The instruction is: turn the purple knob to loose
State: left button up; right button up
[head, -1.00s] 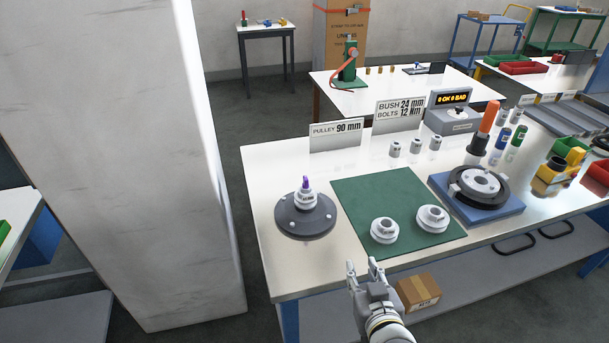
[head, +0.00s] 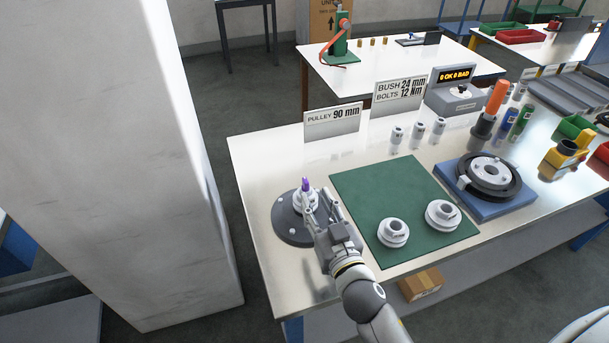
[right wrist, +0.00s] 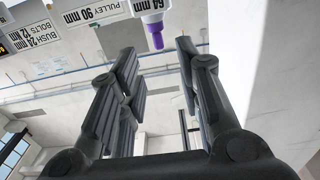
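The purple knob (head: 305,185) stands on top of a small white stepped hub (head: 302,201) on a round dark grey base (head: 284,222) at the table's left. In the right wrist view the knob (right wrist: 156,37) shows beyond the fingertips, with a white body marked "64 mm" behind it. My right gripper (head: 321,201) is open and empty. Its fingers point toward the knob, which lies between their directions in the wrist view and looks clear of both. In the head view the gripper partly covers the base's right side. My left gripper is not in view.
A green mat (head: 405,248) with two white pulleys (head: 393,232) lies right of the base. A sign reading "PULLEY 90 mm" (head: 332,121) stands behind. A blue fixture (head: 468,203) is farther right. A pale pillar (head: 180,170) stands left of the table.

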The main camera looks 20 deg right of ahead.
aim_at(307, 184)
jog(key=w+p, duration=0.1)
jog(key=w, duration=0.4)
jog(key=shift+a, duration=0.1)
jog(key=shift+w, duration=1.65)
jog(key=c, duration=0.5)
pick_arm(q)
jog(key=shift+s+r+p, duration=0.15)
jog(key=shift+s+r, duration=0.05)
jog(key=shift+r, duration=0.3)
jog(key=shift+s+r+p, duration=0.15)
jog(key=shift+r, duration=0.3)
pick_arm(e)
grip_shut()
